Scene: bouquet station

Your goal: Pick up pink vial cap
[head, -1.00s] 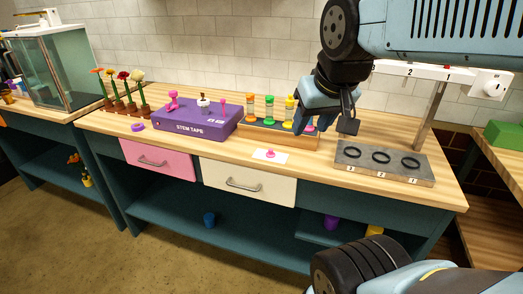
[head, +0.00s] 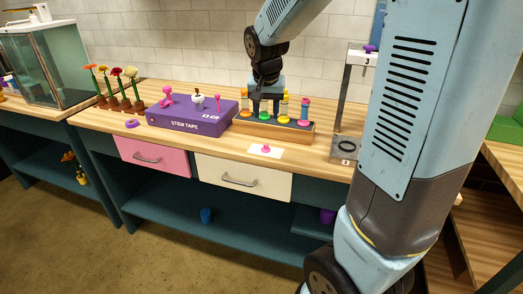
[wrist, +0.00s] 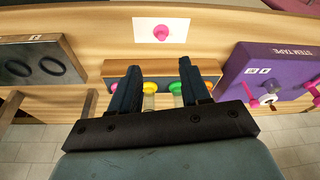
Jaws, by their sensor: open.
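A small pink cap-like piece (head: 265,149) lies on a white card at the table's front edge; it also shows at the top of the wrist view (wrist: 160,32). My gripper (head: 266,104) is above the vial rack, behind the card. In the wrist view my gripper (wrist: 160,68) has its two dark fingers apart over the rack, with nothing held between them. The vial rack (head: 272,130) carries several vials with coloured caps. Its rightmost vial has a pink top (head: 305,101). The fingers partly hide the other vials.
A purple stem tape box (head: 190,121) stands left of the rack with small items on it. A grey ringed plate (head: 345,149) is to the right, partly behind my arm. The tabletop around the card (head: 279,155) is clear.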

